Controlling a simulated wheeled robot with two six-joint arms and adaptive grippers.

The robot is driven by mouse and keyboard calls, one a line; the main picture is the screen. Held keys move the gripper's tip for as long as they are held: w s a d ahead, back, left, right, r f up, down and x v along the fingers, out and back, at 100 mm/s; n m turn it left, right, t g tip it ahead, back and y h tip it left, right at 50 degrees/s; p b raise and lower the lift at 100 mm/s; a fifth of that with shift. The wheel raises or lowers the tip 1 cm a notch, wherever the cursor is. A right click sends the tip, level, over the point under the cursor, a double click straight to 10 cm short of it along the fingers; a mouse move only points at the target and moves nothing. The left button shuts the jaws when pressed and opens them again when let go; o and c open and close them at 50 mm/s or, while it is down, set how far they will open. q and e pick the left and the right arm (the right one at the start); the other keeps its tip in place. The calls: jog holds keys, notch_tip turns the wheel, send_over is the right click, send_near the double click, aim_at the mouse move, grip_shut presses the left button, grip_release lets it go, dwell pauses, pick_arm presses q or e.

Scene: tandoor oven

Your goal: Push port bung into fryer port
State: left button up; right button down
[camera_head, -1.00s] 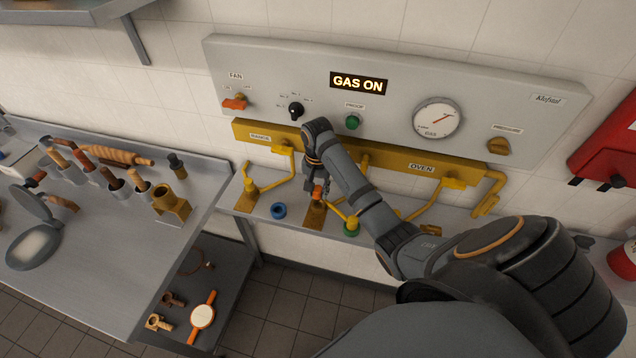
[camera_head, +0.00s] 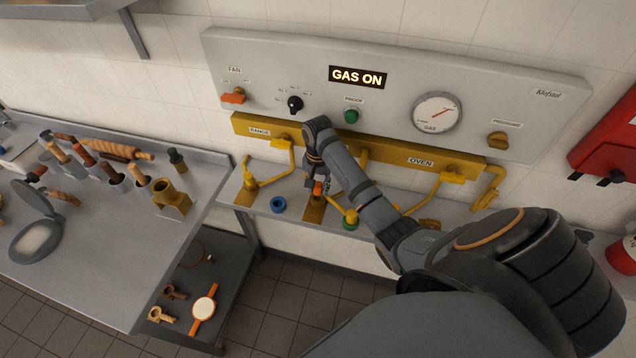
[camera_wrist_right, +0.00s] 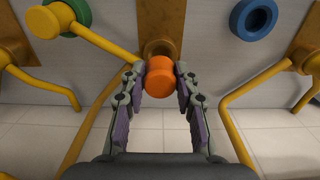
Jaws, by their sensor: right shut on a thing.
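The port bung is an orange, round-ended plug (camera_wrist_right: 160,80), also visible as a small orange spot in the head view (camera_head: 318,189). My right gripper (camera_wrist_right: 160,72) is shut on it, one finger on each side; in the head view the gripper (camera_head: 320,182) points down at the ledge. The fryer port is a brass-coloured fitting on a plate (camera_wrist_right: 158,47), also in the head view (camera_head: 314,213). The bung lines up with the port's mouth and partly covers it. I cannot tell how far the bung is inside. My left gripper is out of view.
Yellow pipes (camera_head: 270,181) flank the port. A blue ring (camera_head: 278,204) lies left of it and a green ring (camera_head: 350,223) right. The control panel (camera_head: 400,70) above reads GAS ON. A steel table (camera_head: 95,265) with tools stands at left.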

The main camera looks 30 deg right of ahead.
jog(key=shift+f, duration=1.6)
jog(key=c, duration=0.9)
grip_release()
jog(key=shift+r, duration=4.05)
